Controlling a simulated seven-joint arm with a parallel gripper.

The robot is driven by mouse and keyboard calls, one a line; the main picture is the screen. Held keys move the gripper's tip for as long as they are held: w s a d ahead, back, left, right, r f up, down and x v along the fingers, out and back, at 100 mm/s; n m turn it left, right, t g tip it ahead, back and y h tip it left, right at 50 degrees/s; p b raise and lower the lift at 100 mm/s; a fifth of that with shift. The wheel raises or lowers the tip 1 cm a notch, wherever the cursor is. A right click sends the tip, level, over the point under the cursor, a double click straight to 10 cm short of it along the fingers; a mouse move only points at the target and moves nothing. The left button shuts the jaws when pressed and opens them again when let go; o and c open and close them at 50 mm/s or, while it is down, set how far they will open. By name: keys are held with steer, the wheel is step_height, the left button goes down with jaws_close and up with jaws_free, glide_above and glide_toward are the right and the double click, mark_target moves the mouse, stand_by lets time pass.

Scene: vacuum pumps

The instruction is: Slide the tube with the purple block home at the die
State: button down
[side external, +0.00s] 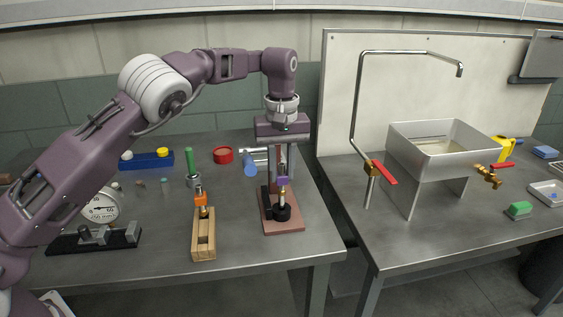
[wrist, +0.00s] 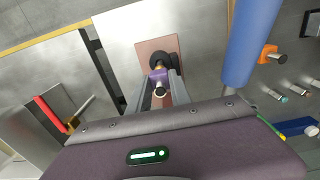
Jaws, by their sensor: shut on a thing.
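The tube with the purple block (side external: 283,181) stands roughly upright above the black die (side external: 283,213) on a reddish base plate (side external: 296,226). My gripper (side external: 282,176) comes down from above and is shut on it. In the wrist view the purple block (wrist: 158,74) shows between my two fingers (wrist: 159,84), with the round end of the tube facing the camera. The black die (wrist: 161,60) lies just beyond it on the base plate (wrist: 147,46). Whether the tube's lower end touches the die or is inside it, I cannot tell.
A wooden holder (side external: 203,247) with an orange-blocked tube (side external: 200,199) stands to the left. A blue cylinder (side external: 250,168) lies behind, near a green-handled piece (side external: 189,160). A dial gauge (side external: 101,207) is at the far left. The bench edge and a gap lie right of the base plate.

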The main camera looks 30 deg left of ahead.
steer(key=shift+f, duration=1.45)
steer(key=shift+f, duration=0.25)
steer(key=c, duration=1.1)
jaws_free()
step_height(320, 180, up, 7)
steer(key=shift+r, duration=0.1)
